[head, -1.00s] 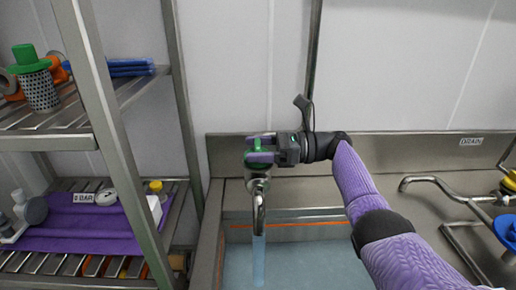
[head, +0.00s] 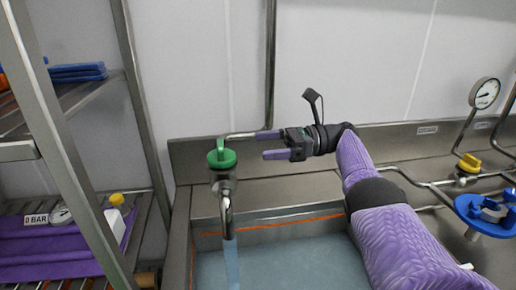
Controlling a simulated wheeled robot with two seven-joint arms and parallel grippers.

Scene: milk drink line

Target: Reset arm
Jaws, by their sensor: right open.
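My right gripper (head: 270,144) is in the head view, its purple fingers spread apart and pointing left. It is empty and sits to the right of the green tap handle (head: 221,158), apart from it. The purple-sleeved right arm comes in from the lower right, over the sink. The tap (head: 226,205) runs a stream of water (head: 231,262) down into the sink. My left gripper is not in view.
The steel sink (head: 181,250) holds water. A metal shelf rack (head: 60,130) stands at the left with blue items and purple cloth. At the right are pipes, a pressure gauge (head: 484,93), a yellow valve handle (head: 468,163) and a blue fitting (head: 487,212).

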